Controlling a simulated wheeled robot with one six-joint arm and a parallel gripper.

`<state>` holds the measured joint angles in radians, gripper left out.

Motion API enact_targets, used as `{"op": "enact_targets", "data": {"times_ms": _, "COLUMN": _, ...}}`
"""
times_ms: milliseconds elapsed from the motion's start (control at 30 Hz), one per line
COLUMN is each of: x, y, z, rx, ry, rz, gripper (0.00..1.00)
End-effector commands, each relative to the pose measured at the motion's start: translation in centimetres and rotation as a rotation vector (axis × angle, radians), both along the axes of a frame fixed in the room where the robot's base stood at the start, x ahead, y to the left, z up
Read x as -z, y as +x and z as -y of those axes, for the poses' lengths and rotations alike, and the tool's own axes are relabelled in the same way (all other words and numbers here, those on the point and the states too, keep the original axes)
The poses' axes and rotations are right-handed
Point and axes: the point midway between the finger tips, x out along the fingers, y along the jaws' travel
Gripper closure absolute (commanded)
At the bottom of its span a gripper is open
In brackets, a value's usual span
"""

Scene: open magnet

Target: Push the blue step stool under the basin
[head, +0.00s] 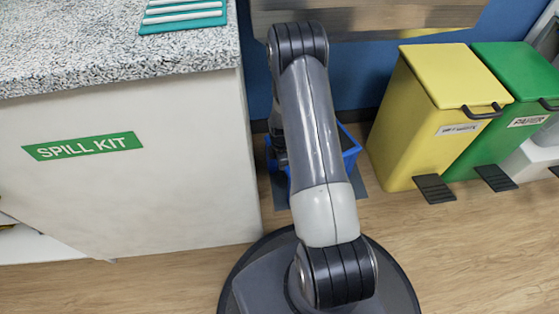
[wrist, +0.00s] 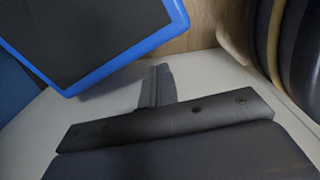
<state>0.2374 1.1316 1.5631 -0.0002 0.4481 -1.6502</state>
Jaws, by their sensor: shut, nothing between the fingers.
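The blue step stool (head: 352,150) stands on the floor behind my arm in the head view, and my arm hides much of it. In the wrist view its dark top with a bright blue rim (wrist: 150,50) fills the upper left. My gripper (wrist: 156,82) is shut and empty, with its fingers close beside the rim; I cannot tell whether they touch it. In the head view the fingers are hidden. I cannot make out a basin in either view.
A speckled counter (head: 110,45) over a white cabinet (head: 130,180) marked SPILL KIT stands close at left. A yellow bin (head: 420,120) and a green bin (head: 515,85) with pedals stand at right. Wood floor (head: 450,250) is clear at the front right.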

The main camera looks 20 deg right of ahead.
Motion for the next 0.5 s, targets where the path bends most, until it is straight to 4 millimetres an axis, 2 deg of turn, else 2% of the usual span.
{"op": "enact_targets", "data": {"times_ms": 33, "x": 1.4, "y": 0.0, "z": 0.0, "rx": 0.0, "ry": 0.0, "rz": -0.002, "gripper": 1.0}}
{"op": "enact_targets", "data": {"times_ms": 200, "x": 3.8, "y": 0.0, "z": 0.0, "rx": 0.0, "ry": 0.0, "rz": 0.0, "gripper": 1.0}}
{"op": "enact_targets", "data": {"times_ms": 333, "x": 4.8, "y": 0.0, "z": 0.0, "rx": 0.0, "ry": 0.0, "rz": 0.001, "gripper": 1.0}}
{"op": "enact_targets", "data": {"times_ms": 500, "x": 5.0, "y": 0.0, "z": 0.0, "rx": 0.0, "ry": 0.0, "rz": 0.002, "gripper": 1.0}}
